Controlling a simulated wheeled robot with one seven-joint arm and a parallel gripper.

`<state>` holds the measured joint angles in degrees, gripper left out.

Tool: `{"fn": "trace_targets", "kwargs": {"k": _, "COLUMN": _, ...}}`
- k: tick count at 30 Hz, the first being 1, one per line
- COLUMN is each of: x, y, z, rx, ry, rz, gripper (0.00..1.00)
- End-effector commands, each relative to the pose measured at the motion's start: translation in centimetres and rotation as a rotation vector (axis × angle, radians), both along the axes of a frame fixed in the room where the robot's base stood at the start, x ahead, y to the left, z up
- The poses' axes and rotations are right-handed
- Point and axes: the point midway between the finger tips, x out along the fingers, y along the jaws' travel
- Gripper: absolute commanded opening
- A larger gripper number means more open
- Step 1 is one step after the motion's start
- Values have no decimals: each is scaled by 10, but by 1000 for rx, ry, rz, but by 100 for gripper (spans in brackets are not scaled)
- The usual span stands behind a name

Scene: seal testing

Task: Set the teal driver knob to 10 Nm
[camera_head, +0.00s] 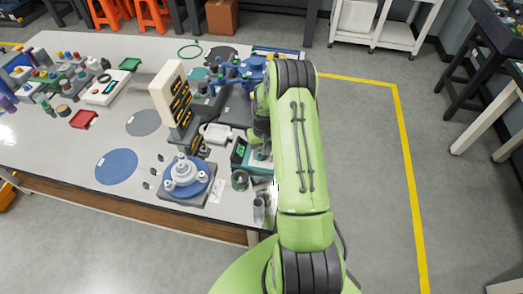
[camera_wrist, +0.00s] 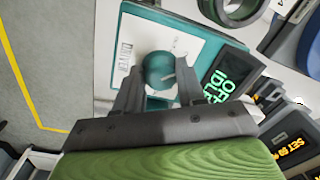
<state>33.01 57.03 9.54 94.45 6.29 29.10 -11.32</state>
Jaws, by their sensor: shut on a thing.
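The teal driver knob (camera_wrist: 160,70) is a round knob with a pale pointer mark, on a white plate of the teal driver unit (camera_wrist: 226,38). My gripper (camera_wrist: 160,76) has one finger on each side of the knob and is shut on it. The driver's dark screen (camera_wrist: 225,85) shows green text, turned sideways and only partly legible. In the head view the driver unit (camera_head: 259,168) sits at the table's right edge; my arm hides most of the knob area there. The exact knob setting cannot be read.
A dark unit with an orange readout (camera_wrist: 290,150) is near the driver. In the head view, a blue round fixture (camera_head: 186,178), a beige display tower (camera_head: 170,90) and a metal cup (camera_head: 259,210) stand close by. The floor right of my arm is clear.

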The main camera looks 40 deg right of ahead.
Motion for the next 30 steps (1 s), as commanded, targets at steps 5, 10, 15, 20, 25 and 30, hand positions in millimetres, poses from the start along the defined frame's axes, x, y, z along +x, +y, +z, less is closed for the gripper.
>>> {"fn": "trace_targets", "kwargs": {"k": 5, "x": 0, "y": 0, "z": 0, "rx": 0, "ry": 0, "rz": -7, "gripper": 9}}
{"fn": "trace_targets", "kwargs": {"k": 10, "x": 0, "y": 0, "z": 0, "rx": 1, "ry": -1, "rz": -53, "gripper": 9}}
{"fn": "trace_targets", "kwargs": {"k": 15, "x": 0, "y": 1, "z": -1, "rx": 1, "ry": -1, "rz": -151, "gripper": 9}}
{"fn": "trace_targets", "kwargs": {"k": 20, "x": 1, "y": 1, "z": -1, "rx": 0, "ry": -2, "rz": -277, "gripper": 9}}
{"fn": "trace_targets", "kwargs": {"k": 25, "x": 1, "y": 2, "z": -1, "rx": 1, "ry": -1, "rz": -413, "gripper": 9}}
{"fn": "trace_targets", "kwargs": {"k": 30, "x": 1, "y": 2, "z": 0, "rx": 1, "ry": -1, "rz": -532, "gripper": 9}}
